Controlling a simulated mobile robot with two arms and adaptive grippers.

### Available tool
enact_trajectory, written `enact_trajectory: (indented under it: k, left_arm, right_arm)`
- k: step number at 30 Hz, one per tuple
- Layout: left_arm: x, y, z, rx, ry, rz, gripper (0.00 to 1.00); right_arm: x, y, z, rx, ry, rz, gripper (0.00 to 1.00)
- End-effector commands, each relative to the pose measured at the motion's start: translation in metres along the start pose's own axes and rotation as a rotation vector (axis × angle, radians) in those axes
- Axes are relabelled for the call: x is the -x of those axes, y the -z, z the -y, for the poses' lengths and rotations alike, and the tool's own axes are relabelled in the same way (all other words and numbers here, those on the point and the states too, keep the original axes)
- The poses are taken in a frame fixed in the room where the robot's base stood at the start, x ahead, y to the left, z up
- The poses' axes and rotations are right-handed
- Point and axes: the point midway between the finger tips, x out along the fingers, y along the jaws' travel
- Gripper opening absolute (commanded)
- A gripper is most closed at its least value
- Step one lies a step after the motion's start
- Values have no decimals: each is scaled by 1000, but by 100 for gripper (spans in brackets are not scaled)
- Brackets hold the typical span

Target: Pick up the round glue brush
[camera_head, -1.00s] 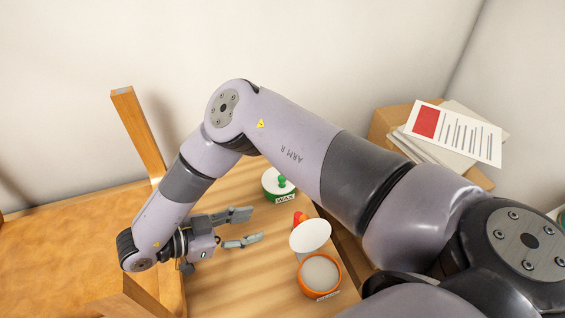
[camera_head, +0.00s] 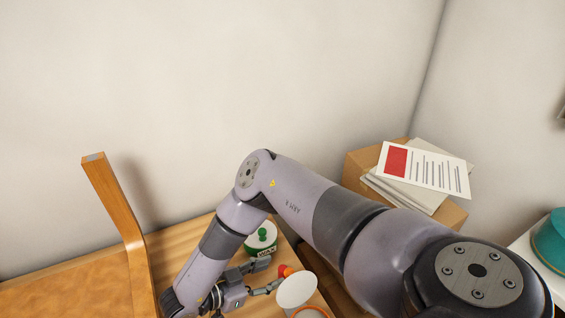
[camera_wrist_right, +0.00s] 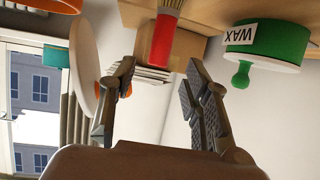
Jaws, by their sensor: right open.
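A red cylinder (camera_wrist_right: 173,45) with a paler, streaked end like bristles shows ahead of the right jaws in the right wrist view, the likely round glue brush. In the head view a small red-orange part (camera_head: 284,270) shows just beyond the fingertips, partly hidden by a white disc. My right gripper (camera_head: 268,276) is open above the wooden surface; its two fingers (camera_wrist_right: 158,85) stand apart in the wrist view with nothing gripped between them. The red cylinder lies beyond the gap, apart from the fingers. My left gripper is not in view.
A green and white WAX tin (camera_head: 261,238) with a green knob stands close behind the gripper. The white disc (camera_head: 297,289) and an orange-rimmed tin (camera_head: 311,312) are at its right. A cardboard box (camera_head: 360,170) with papers (camera_head: 425,170) stands further right. A wooden post (camera_head: 115,205) rises at left.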

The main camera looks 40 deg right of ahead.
Motion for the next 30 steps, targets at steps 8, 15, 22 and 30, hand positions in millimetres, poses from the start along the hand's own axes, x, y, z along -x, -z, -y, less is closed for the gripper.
enact_trajectory:
  k: [8,15,22,30]
  left_arm:
    - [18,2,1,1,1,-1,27]
    - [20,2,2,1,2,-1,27]
    - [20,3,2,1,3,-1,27]
    - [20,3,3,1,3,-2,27]
  right_arm:
    - [-33,-4,-3,1,-2,-2,44]
    - [-53,-6,-2,-1,0,-1,44]
    - [-53,-7,-2,-1,0,0,40]
    - [-53,-7,-2,-1,0,0,22]
